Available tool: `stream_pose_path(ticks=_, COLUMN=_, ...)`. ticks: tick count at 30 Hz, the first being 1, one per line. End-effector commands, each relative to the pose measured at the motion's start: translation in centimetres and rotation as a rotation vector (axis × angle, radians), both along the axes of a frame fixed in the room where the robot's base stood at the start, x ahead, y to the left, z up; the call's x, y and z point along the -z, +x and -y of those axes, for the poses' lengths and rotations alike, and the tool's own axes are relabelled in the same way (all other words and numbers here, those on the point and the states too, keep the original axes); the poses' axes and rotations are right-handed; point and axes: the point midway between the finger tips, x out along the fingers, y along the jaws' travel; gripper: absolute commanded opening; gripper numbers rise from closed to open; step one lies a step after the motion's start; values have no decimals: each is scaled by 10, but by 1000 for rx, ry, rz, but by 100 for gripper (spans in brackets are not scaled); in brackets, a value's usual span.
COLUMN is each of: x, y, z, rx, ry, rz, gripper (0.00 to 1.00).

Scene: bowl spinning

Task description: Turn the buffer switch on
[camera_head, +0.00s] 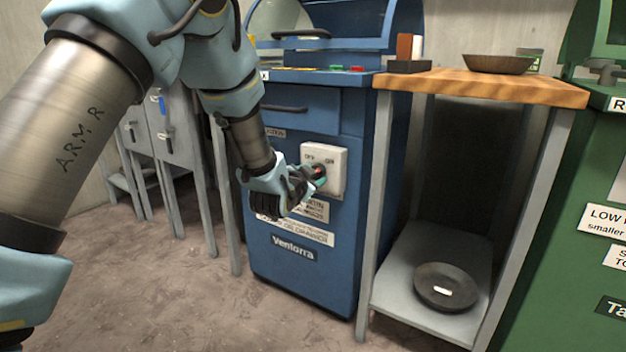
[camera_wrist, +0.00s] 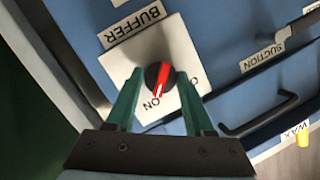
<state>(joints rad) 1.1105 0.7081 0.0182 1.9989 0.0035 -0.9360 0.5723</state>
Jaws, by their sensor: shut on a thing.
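The buffer switch is a black round knob with a red pointer (camera_wrist: 161,75) on a white plate on the blue machine's front. It also shows in the head view (camera_head: 319,171). In the upside-down wrist view, the red pointer's lower end lies close to the ON label. The OFF label is partly hidden by a finger. My gripper (camera_head: 309,176) reaches the plate from the left in the head view. Its two green fingers (camera_wrist: 160,88) stand on either side of the knob, shut on it.
The blue machine (camera_head: 300,262) stands against the wall. To its right is a wooden-topped table (camera_head: 480,86) with a bowl (camera_head: 497,64) on top and a dark dish (camera_head: 446,287) on its lower shelf. A green machine (camera_head: 555,240) stands at the far right. Floor is clear in front.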

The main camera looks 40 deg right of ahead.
Motion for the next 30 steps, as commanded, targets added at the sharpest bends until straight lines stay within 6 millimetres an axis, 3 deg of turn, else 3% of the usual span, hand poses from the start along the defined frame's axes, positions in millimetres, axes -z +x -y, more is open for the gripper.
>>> stream_pose_path(ticks=17, x=0, y=1, z=0, rx=-1, ry=8, rz=31, gripper=0)
stream_pose_path(ticks=18, x=0, y=1, z=0, rx=-1, ry=7, rz=30, gripper=56)
stream_pose_path(ticks=25, x=0, y=0, z=0, rx=0, ry=8, rz=29, gripper=82)
stream_pose_path(ticks=30, x=0, y=0, z=0, rx=-1, ry=7, rz=29, gripper=83)
